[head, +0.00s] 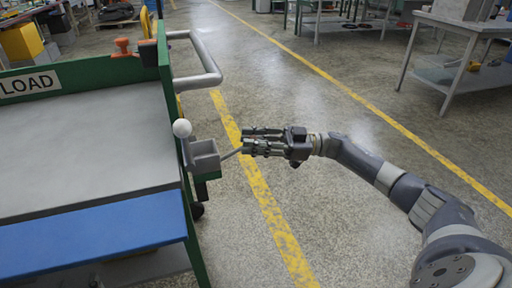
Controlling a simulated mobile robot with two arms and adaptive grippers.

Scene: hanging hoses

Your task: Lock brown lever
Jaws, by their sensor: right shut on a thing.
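My right gripper (250,142) reaches in from the right, fingers pointing left toward the green cart's side. It is shut on a thin greyish lever (231,154) that sticks out to the right of a small grey bracket box (205,158). The lever's outer end is hidden at the fingers, and no clear brown colour shows on it. A round white knob (182,128) on a short upright stem stands just left of the box. My left gripper is not in view.
The green cart (188,235) has a grey top, a blue front strip (95,235) and a LOAD sign (30,84). A grey tubular handle (205,60) projects from its back right. Workbenches (455,40) stand at the back right.

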